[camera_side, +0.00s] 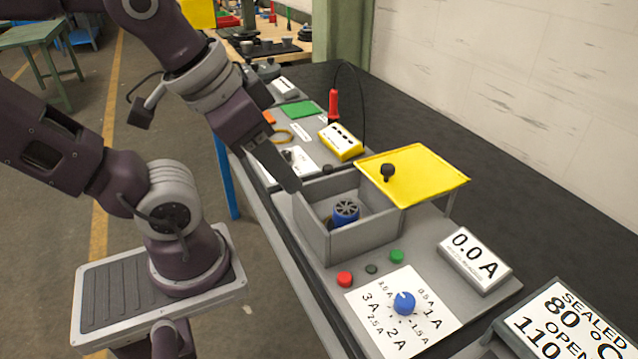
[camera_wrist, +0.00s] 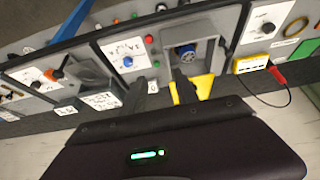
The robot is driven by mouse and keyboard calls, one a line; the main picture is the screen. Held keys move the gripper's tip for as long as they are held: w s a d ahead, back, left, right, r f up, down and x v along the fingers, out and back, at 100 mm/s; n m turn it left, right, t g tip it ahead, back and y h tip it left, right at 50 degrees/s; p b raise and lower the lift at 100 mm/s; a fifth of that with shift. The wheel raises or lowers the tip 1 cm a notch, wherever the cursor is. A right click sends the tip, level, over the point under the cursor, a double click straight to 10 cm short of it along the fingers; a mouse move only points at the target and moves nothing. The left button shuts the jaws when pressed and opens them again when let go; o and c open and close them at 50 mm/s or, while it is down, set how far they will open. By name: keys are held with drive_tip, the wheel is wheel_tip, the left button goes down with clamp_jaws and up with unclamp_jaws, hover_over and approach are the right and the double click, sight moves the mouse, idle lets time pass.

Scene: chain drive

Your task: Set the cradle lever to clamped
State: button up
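I cannot make out the cradle lever for certain in either view. A blue motor with a black fan wheel (camera_side: 345,210) sits inside an open grey box (camera_side: 372,228); it also shows in the wrist view (camera_wrist: 186,52). A small dark part beside the motor is too small to tell. My gripper (camera_side: 290,182) hangs by the box's far left corner in the side view, and I cannot tell whether it touches. In the wrist view, the two dark fingers of my gripper (camera_wrist: 160,80) are apart with nothing between them.
A yellow lid (camera_side: 425,172) with a black knob stands beside the box. In front are a red button (camera_side: 345,279), a green button (camera_side: 397,256), a blue dial (camera_side: 404,303) and a 0.0 A display (camera_side: 474,257). A yellow meter (camera_side: 341,141) with a red probe (camera_side: 333,106) lies behind.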

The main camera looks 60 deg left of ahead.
drive_tip(key=shift+w+r, duration=0.1)
drive_tip(key=c, duration=0.3)
drive_tip(key=shift+m+g+y, duration=0.3)
drive_tip(key=shift+m+g, duration=0.6)
drive_tip(key=w+a+r, duration=0.1)
drive_tip(key=w, duration=0.1)
drive_tip(key=w+a+r, duration=0.1)
drive_tip(key=w, duration=0.2)
drive_tip(key=w+a+r, duration=0.1)
drive_tip(key=w, duration=0.2)
drive_tip(key=shift+w+r, duration=0.1)
drive_tip(key=shift+w, duration=0.15)
clamp_jaws()
drive_tip(key=w+a+f+m+g, duration=0.25)
drive_tip(key=w+a, duration=0.25)
drive_tip(key=w, duration=0.3)
drive_tip(key=w+a+f+m+g, duration=0.1)
drive_tip(key=w+a+f, duration=0.2)
drive_tip(key=w+a, duration=0.3)
drive_tip(key=w+a+f+m+g+y, duration=0.1)
drive_tip(key=w+a+f+m+g, duration=0.1)
drive_tip(key=w+a+f, duration=0.3)
wheel_tip(320, 180, down, 4)
drive_tip(key=shift+w+a+r, duration=0.1)
drive_tip(key=shift+w+a, duration=0.1)
drive_tip(key=shift+w, duration=0.5)
drive_tip(key=shift+g, duration=0.25)
